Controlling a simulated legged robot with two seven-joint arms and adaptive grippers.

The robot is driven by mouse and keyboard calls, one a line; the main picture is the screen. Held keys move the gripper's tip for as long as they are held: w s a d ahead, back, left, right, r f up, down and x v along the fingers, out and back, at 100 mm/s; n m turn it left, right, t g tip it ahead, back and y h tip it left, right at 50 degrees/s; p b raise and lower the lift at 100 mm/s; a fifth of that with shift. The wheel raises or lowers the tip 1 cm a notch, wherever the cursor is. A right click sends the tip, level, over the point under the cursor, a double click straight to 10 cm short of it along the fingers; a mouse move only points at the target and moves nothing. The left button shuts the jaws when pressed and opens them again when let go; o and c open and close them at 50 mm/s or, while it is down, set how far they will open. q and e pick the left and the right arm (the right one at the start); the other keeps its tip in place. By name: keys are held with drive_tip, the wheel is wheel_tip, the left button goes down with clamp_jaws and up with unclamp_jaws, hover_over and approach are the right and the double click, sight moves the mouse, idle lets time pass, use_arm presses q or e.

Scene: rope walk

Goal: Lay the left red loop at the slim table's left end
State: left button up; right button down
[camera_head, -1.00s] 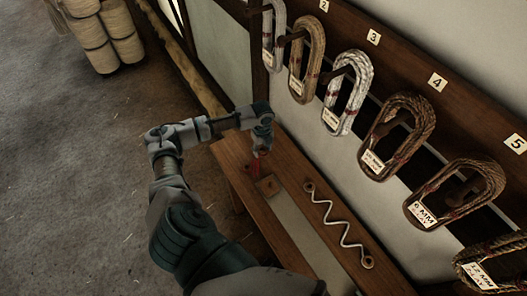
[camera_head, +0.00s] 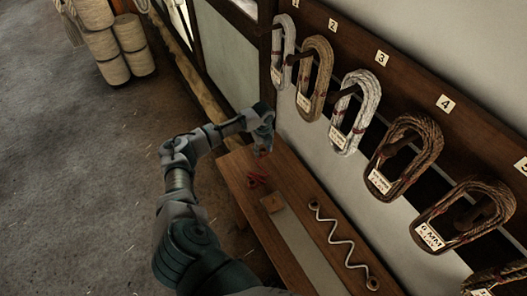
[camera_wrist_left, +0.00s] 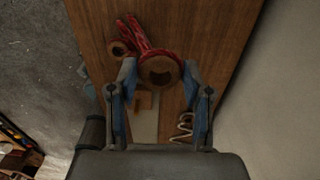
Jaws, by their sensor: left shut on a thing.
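My left gripper (camera_head: 263,147) is over the far left end of the slim wooden table (camera_head: 290,174). In the left wrist view its two fingers (camera_wrist_left: 158,82) are shut on a red loop (camera_wrist_left: 176,58) with a round brown end between them. In the head view the held loop is mostly hidden by the gripper. My right gripper is not in view.
A small wooden block (camera_head: 272,203) and a white zigzag cord (camera_head: 340,240) with ringed ends lie on the table. A pale strip (camera_head: 303,238) runs along it. Several rope coils (camera_head: 355,110) hang on numbered pegs close above its right side. Rope spools (camera_head: 125,55) stand on the floor.

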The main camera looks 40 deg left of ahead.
use_arm(q)
drive_tip(key=w+a+b, duration=0.2)
drive_tip(key=w+a, duration=0.2)
drive_tip(key=a, duration=0.3)
drive_tip(key=shift+b, duration=0.35)
drive_tip(key=shift+w, duration=0.1)
drive_tip(key=shift+p, duration=0.45)
drive_tip(key=shift+f, duration=0.1)
